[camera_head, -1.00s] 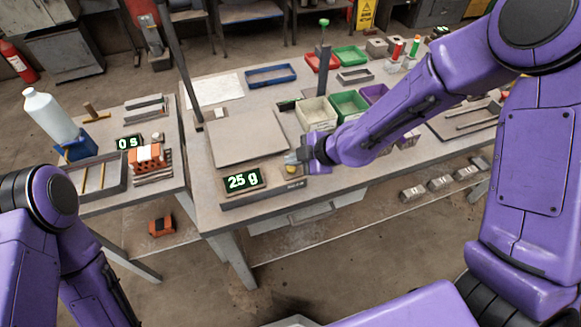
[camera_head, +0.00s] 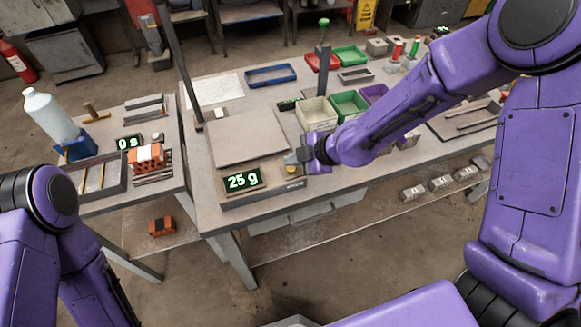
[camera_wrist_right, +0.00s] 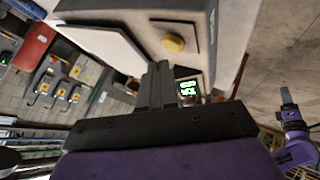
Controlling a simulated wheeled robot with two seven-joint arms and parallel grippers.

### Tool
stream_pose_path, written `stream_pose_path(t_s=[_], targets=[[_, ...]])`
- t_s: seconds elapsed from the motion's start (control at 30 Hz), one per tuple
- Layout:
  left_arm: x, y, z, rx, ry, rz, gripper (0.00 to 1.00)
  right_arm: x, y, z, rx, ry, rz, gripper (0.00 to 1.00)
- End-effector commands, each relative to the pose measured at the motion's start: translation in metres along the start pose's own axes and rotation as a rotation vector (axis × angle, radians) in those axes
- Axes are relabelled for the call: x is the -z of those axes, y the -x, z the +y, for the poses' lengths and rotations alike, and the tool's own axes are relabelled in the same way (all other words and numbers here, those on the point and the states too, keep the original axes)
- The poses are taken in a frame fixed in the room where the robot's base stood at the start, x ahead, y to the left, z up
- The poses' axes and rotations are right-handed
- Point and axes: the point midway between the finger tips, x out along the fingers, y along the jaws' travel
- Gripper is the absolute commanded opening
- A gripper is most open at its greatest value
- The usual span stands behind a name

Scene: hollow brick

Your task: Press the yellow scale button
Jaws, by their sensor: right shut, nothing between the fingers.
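The scale has a flat grey plate (camera_head: 248,138) and a display (camera_head: 243,180) reading 25 g. The yellow button (camera_head: 291,169) is on the scale's front, right of the display. In the right wrist view the round yellow button (camera_wrist_right: 174,43) shows just beyond the fingertips. My right gripper (camera_head: 292,158) is shut and empty, its fingertips close over the button. In the wrist view the shut fingers (camera_wrist_right: 157,68) point at the scale's front; I cannot tell whether they touch the button. A purple and grey part at the right of that view may be my left gripper (camera_wrist_right: 288,103); its jaws are unclear.
Green bin (camera_head: 348,104), beige bin (camera_head: 316,112) and a post (camera_head: 323,70) stand behind the right gripper. A side table at left holds a white bottle (camera_head: 50,116), orange bricks (camera_head: 147,156) and a timer (camera_head: 129,143) reading 0 s. Weights (camera_head: 440,184) lie on the lower shelf.

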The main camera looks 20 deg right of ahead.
Motion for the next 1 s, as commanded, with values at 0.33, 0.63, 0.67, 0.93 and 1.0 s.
stream_pose_path(t_s=[0.33, 0.63, 0.67, 0.93, 1.0], targets=[[-0.0018, -0.0044, 0.0004, 0.0, 0.0, 0.0, 0.43, -0.0044, -0.0059, -0.0044, 0.0, 0.001, -0.001, 0.0], [-0.002, -0.0049, 0.0004, 0.0, 0.0, 0.0, 0.43, -0.0047, -0.0063, -0.0047, 0.0, 0.0, 0.0, 0.0], [-0.0021, -0.0051, 0.0005, 0.0, 0.0, 0.0, 0.43, -0.0049, -0.0065, -0.0049, 0.0, 0.0, 0.0, 0.0], [-0.003, -0.0073, 0.0006, 0.0, 0.0, 0.0, 0.43, -0.0067, -0.009, -0.0067, 0.0, 0.0, -0.001, 0.0], [-0.0032, -0.0078, 0.0007, 0.0, 0.0, 0.0, 0.43, -0.0071, -0.0095, -0.0071, 0.0, 0.0, 0.0, 0.0]])
